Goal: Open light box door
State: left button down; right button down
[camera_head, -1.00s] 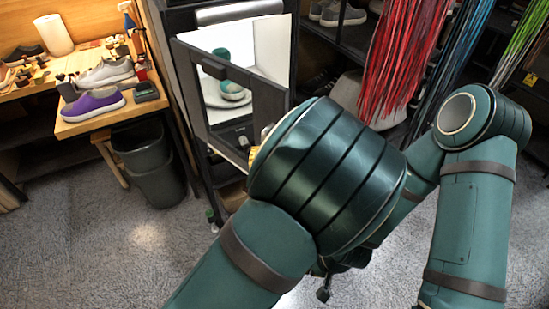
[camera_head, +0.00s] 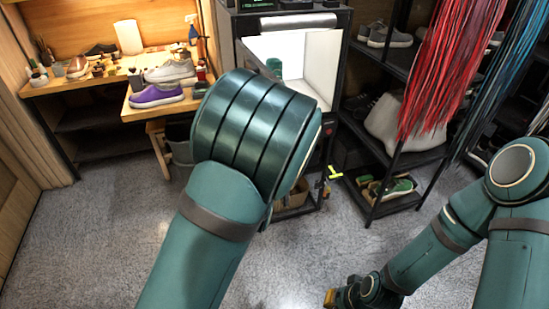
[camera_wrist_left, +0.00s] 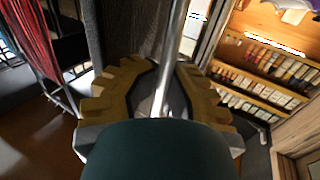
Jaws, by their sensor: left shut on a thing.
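The light box (camera_head: 318,52) stands at the top middle of the head view, its white inside showing. Part of a teal item (camera_head: 274,66) shows inside it. The door is mostly hidden behind my left arm, so its angle cannot be told. In the left wrist view my left gripper (camera_wrist_left: 160,88) has its yellow jaws around a thin metal bar, the handle (camera_wrist_left: 174,48), and is shut on it. A dark panel lies behind the bar. The head view hides this gripper. My right gripper (camera_head: 330,298) hangs low at the bottom, empty floor around it; its jaw opening is unclear.
A wooden workbench (camera_head: 60,85) with a purple sneaker (camera_head: 157,95) and a grey bin (camera_head: 181,140) stands left. A black shoe rack (camera_head: 382,60) and hanging red laces (camera_head: 448,70) are right. A small yellow item (camera_head: 333,173) is near the box stand. The front floor is clear.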

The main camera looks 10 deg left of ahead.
dwell(0.4)
pick_arm(q)
jog(key=c, duration=1)
grip_release()
jog(key=shift+s, duration=0.1)
jog(key=s, duration=0.7)
jog(key=shift+s, duration=0.2)
